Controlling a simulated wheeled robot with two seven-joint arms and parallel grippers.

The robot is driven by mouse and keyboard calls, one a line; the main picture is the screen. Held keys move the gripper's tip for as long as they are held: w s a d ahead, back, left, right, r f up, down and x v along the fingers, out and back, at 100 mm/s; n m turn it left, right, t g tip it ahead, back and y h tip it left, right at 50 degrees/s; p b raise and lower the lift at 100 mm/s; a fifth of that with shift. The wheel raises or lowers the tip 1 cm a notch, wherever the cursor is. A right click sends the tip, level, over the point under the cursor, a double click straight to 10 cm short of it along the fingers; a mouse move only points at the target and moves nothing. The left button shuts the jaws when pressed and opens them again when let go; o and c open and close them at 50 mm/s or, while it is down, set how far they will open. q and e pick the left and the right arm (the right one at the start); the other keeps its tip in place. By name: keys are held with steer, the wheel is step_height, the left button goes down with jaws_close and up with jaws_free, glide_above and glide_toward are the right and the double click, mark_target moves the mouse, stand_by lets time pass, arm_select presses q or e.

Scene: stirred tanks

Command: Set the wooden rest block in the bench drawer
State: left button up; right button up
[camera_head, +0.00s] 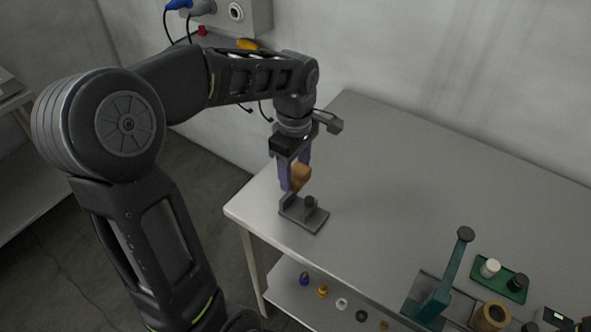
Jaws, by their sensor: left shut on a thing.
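The wooden rest block (301,177), a small orange-brown piece, is between the purple fingers of my left gripper (294,180) near the left end of the bench. My left gripper is shut on it and points down. The block is just above or beside a dark grey stand (304,214) with a short upright and a dark knob; I cannot tell whether they touch. My right gripper is not in view. I cannot make out the bench drawer.
The grey bench (420,170) is clear in its middle and back. At the front right are a teal long-handled tool (450,275), a green tray (499,279) with two small caps, and a tan ring (491,316). A lower shelf (285,272) holds several small items.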

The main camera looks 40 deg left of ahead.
arm_select(q)
steer(key=w+d+f+m, duration=0.1)
steer(key=w+d+m, duration=0.2)
steer(key=m, duration=0.3)
steer(key=w+d+f+m, duration=0.2)
steer(key=w+d+m, duration=0.2)
steer(key=d+m, duration=0.1)
steer(key=w+d+f+m, duration=0.2)
steer(key=w+d+m, duration=0.1)
steer(key=m, duration=0.3)
steer(key=shift+w+d+m, duration=0.15)
steer(key=shift+d+m, duration=0.15)
steer(key=shift+d, duration=0.45)
steer(key=shift+w+d+f+m, duration=0.1)
steer(key=shift+d+m, duration=0.1)
steer(key=shift+m, duration=0.1)
